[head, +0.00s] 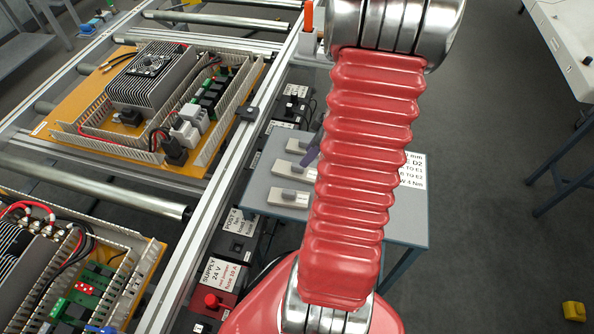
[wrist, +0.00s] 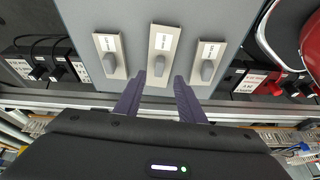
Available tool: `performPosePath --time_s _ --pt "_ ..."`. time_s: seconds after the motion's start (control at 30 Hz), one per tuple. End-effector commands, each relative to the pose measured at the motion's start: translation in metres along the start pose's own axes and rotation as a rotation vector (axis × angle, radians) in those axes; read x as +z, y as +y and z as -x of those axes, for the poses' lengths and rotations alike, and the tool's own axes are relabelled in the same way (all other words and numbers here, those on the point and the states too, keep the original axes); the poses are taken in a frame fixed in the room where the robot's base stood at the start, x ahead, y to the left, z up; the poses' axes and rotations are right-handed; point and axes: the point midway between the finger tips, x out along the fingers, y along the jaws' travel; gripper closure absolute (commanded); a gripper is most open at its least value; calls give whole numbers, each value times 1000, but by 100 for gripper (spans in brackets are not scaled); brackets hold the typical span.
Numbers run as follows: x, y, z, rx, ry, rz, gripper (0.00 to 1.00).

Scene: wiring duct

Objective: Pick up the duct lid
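Three light beige plates, each with a grey knob and a small white label, lie in a row on a grey table; they look like duct lids. In the wrist view they are the left lid (wrist: 104,43), the middle lid (wrist: 154,43) and the right lid (wrist: 201,50). They also show in the head view as the far lid (head: 301,146), middle lid (head: 283,170) and near lid (head: 275,195). My gripper (wrist: 160,80) is open and empty, its two dark purple fingers apart, tips just below the middle knob in the wrist view. Contact cannot be told. My arm hides most of the gripper in the head view.
The grey table (head: 400,215) has a printed sign (head: 412,171) on it. To its left, a metal rail (head: 215,212) and several black boxes run alongside. An orange panel (head: 185,170) with wiring ducts and a heatsink (head: 150,85) lies on rollers at left.

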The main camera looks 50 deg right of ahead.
Motion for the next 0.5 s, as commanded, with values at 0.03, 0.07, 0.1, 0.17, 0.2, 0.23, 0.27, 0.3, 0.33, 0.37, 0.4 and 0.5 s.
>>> performPosePath --time_s 0.03,0.07,0.1,0.17,0.2,0.23,0.27,0.3,0.33,0.37,0.4,0.5 --pt "0 -1 -7 -2 -1 0 64" --pt "0 -1 -10 -2 -1 0 64" --pt "0 -1 -13 -2 -1 1 64" --pt "0 0 -16 -1 -1 1 64" --pt "0 0 -17 0 -1 1 64" --pt "0 0 -17 0 -1 1 64" --pt "0 0 -17 1 -1 1 64" --pt "0 0 -17 1 -1 1 64" --pt "0 0 -17 1 -1 1 64" --pt "0 0 -17 1 -1 1 64" --pt "0 0 -17 1 -1 1 64" --pt "0 0 -17 0 -1 1 64"
